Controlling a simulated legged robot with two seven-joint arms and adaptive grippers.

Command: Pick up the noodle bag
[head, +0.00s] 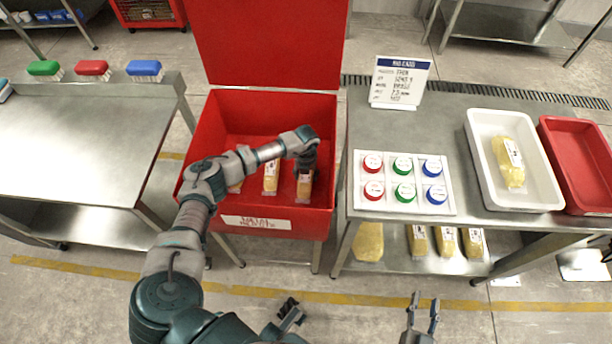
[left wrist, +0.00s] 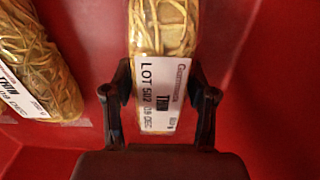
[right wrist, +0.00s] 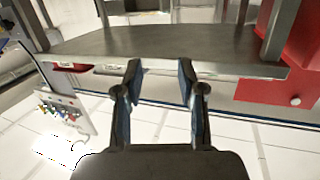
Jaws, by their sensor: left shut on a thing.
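The noodle bag (head: 304,188) is a clear bag of yellow noodles with a white label, inside the red bin (head: 325,215). My left gripper (head: 306,165) reaches down into the bin from above. In the left wrist view its fingers (left wrist: 163,105) are on both sides of the bag (left wrist: 160,35), shut on it across the white label. My right gripper (head: 425,308) is open and empty in front of the right table.
The bin has a raised red lid (head: 270,45) and close side walls. The right table holds a panel of coloured caps (head: 403,203), a sign (head: 400,82), a white tray (head: 545,190) with one bag and a red tray (head: 575,165). More bags lie on its lower shelf.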

